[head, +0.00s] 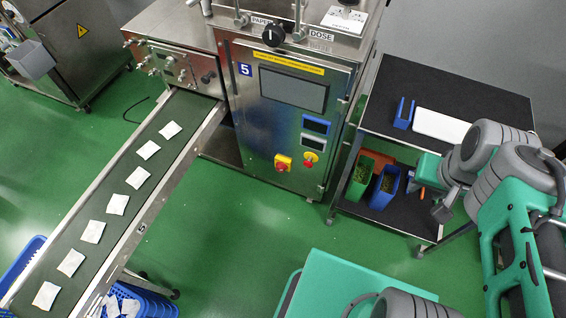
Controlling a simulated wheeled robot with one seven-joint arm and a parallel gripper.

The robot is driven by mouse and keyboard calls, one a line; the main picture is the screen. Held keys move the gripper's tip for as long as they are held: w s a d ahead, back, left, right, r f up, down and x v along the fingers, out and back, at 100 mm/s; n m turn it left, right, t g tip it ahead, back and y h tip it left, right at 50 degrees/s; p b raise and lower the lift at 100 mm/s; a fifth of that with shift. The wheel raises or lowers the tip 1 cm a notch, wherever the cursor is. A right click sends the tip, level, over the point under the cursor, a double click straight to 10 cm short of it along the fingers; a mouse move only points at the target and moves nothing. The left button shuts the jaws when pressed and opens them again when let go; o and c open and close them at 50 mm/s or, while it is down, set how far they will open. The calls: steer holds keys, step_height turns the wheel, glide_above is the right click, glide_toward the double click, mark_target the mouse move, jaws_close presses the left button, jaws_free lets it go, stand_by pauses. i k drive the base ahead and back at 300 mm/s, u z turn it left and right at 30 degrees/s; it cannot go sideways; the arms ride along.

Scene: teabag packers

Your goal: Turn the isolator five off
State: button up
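The packing machine (245,110) with a blue "5" label stands upright in the middle of the head view. Low on its steel front is the isolator (283,163), a red handle on a yellow square plate. The handle's exact angle is too small to read. Just right of it is a red button on a round yellow base (310,158). My arm is at the right. Its small dark end, which looks like my gripper (443,211), is in front of the cart, well right of the isolator and apart from it. Its fingers are not clear.
A conveyor (165,165) with several white teabags runs to the lower left, with blue crates (140,300) beneath. A black-topped cart (470,92) holds a blue bin, a white board and coloured bins below. The green floor (240,225) before the machine is clear.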

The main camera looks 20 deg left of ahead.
mark_target(281, 167)
steer(key=u, duration=1.25)
steer(key=k, duration=0.5)
steer(key=u, duration=1.95)
steer(key=i, duration=1)
steer(key=z, duration=1.45)
